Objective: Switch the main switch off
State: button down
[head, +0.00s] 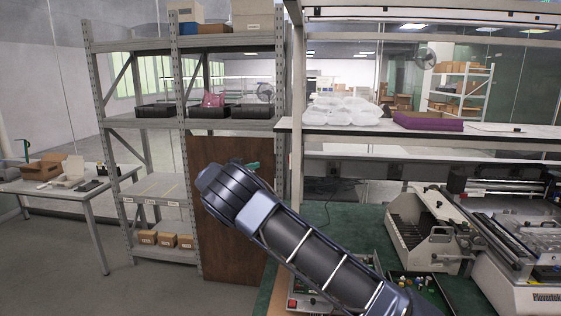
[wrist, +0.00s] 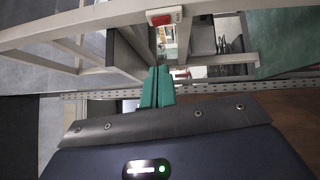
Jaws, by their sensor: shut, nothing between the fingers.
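In the wrist view a red switch in a pale housing (wrist: 165,16) sits on a light-coloured frame beam near the top edge. I take it for the main switch; its on or off position is too small to tell. My gripper (wrist: 158,72) points towards it with its teal fingers shut together and empty. The fingertips appear below the switch in the picture, apart from it. In the head view my gripper's teal fingertips (head: 253,166) show just past my dark wrist, in front of the shelf's brown panel. A small red part (head: 292,304) shows at the bottom edge; I cannot tell if it is the same switch.
A grey shelf rack (head: 180,128) with black bins and small cartons stands at left. A green-topped workbench (head: 342,218) holds machines at right, under an upper shelf (head: 460,135) with white packages and a purple stack. A side table (head: 62,192) stands far left.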

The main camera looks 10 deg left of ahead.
jog(key=s+d+x, duration=0.2)
jog(key=x, duration=1.1)
jog(key=shift+r, duration=0.15)
